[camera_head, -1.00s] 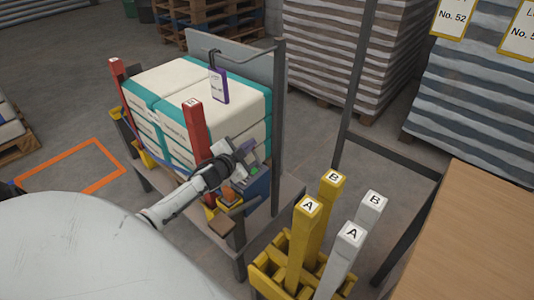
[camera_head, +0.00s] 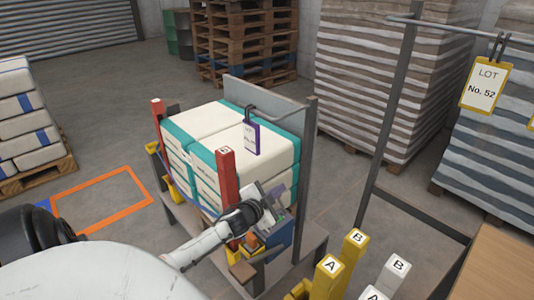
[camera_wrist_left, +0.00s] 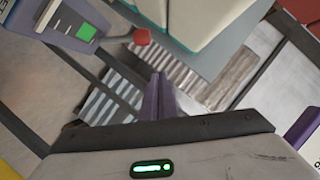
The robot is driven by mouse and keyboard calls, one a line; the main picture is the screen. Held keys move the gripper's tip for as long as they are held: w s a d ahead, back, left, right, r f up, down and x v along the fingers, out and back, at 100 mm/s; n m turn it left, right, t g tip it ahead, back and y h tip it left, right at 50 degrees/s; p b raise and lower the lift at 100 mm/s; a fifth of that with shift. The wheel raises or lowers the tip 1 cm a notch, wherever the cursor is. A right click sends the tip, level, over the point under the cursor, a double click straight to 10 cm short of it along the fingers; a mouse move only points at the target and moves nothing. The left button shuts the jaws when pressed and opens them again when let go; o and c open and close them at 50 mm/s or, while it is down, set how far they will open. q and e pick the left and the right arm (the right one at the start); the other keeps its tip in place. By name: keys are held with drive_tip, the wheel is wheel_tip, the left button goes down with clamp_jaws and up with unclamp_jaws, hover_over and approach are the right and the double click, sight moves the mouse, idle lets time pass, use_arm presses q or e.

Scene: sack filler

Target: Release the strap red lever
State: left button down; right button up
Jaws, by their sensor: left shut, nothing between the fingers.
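A red lever (camera_head: 226,178) marked B stands upright at the front corner of the sack stack in the head view. A second red lever (camera_head: 158,121) stands upright at the stack's left corner. My left gripper (camera_head: 276,190) is just right of the B lever, its fingers apart from it. In the left wrist view its purple-grey fingers (camera_wrist_left: 159,97) are together and empty. A red end (camera_wrist_left: 142,37) shows just beyond them; I cannot tell which part it belongs to. My right gripper is out of view.
White and teal sacks (camera_head: 245,150) fill the stand, with a dark post (camera_head: 307,160) at its right. Yellow (camera_head: 328,275) and white (camera_head: 393,275) lettered posts stand front right. An orange floor outline (camera_head: 100,200) is empty.

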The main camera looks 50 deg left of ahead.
use_arm(q)
drive_tip(key=v, duration=0.7)
drive_tip(key=shift+s+r+p, duration=0.25)
drive_tip(key=shift+s+p, duration=0.05)
drive_tip(key=shift+s, duration=0.05)
drive_tip(key=shift+f, duration=0.1)
